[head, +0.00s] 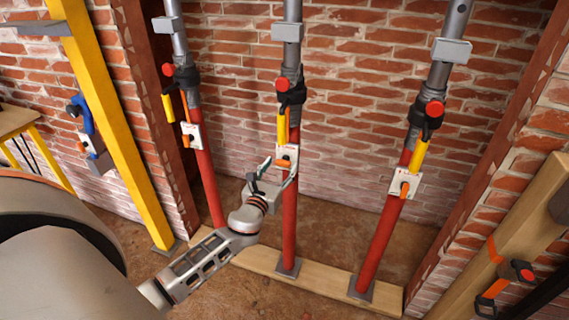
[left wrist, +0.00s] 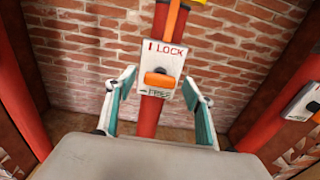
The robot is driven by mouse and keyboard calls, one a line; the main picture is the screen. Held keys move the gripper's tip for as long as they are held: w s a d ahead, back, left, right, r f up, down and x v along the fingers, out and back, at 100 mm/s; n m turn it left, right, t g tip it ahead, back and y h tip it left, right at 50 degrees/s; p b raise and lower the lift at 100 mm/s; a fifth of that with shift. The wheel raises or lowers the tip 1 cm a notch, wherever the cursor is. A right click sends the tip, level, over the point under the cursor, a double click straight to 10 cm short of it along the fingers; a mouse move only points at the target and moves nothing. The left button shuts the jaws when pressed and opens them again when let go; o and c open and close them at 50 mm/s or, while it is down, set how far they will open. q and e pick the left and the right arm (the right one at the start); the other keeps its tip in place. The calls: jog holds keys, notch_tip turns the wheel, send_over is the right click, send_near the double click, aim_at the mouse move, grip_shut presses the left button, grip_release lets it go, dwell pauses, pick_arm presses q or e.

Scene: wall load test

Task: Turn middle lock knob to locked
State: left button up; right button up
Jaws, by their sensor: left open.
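The middle prop (head: 290,220) is a red post with a grey upper tube. It carries a white lock plate (head: 288,151) with an orange knob (head: 283,163). In the left wrist view the plate (left wrist: 166,56) reads "LOCK" at the top, with smaller, partly hidden lettering below. The orange knob (left wrist: 160,80) lies roughly horizontal there. My left gripper (head: 278,178) is open in front of the plate. In the left wrist view its teal-padded fingers (left wrist: 160,98) stand either side of the plate's lower part, apart from the knob. My right gripper is not in view.
A left prop (head: 205,180) and a right prop (head: 378,240) carry similar plates and knobs. A yellow post (head: 115,120) stands further left. A wooden plank (head: 325,283) lies under the props, with a brick wall (head: 340,100) behind.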

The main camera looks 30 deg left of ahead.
pick_arm(q)
jog(key=shift+x, duration=1)
jog(key=shift+w, duration=0.45)
jog(key=shift+c, duration=0.4)
jog(key=c, duration=1)
jog(key=shift+c, duration=0.2)
